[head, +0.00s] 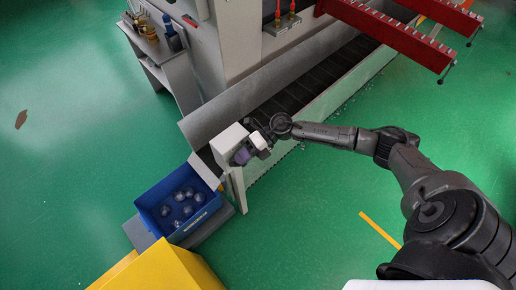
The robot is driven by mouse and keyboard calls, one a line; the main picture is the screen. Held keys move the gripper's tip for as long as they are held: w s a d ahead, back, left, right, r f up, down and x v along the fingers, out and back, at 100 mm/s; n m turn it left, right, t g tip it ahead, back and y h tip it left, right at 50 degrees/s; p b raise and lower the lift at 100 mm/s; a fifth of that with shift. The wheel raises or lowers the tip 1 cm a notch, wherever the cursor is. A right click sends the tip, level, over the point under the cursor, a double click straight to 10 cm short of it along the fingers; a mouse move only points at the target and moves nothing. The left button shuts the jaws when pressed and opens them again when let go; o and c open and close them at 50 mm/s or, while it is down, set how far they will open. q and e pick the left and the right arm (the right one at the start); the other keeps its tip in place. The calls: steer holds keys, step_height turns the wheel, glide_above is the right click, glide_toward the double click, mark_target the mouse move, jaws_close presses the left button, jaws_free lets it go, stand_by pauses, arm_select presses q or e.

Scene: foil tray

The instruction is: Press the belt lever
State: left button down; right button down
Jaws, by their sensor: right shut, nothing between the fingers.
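The dark belt (318,83) runs diagonally between pale side walls, down towards a white box (228,142) at its lower end. My right gripper (246,153) is at the right side of this box, shut and empty. A small purple patch shows at its fingertips. I cannot make out a belt lever there; the gripper may hide it, and I cannot tell whether the fingers touch anything. My left gripper is not in view.
A blue bin (147,221) with several clear items (180,196) stands below the belt's end. A yellow block (165,270) is in front of it. Red beams (395,35) stick out at the upper right. Red-topped fittings (291,17) are on the machine. Green floor is open at left.

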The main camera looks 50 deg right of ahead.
steer(key=shift+s+d+r, duration=0.1)
steer(key=shift+d+r, duration=0.2)
steer(key=shift+r, duration=0.1)
steer(key=a+r+v, duration=0.1)
steer(key=r+v, duration=0.1)
steer(key=v, duration=1)
steer(key=shift+s+d+r+p, duration=0.15)
steer(key=shift+d+r+p, duration=0.15)
steer(key=shift+d+p, duration=0.1)
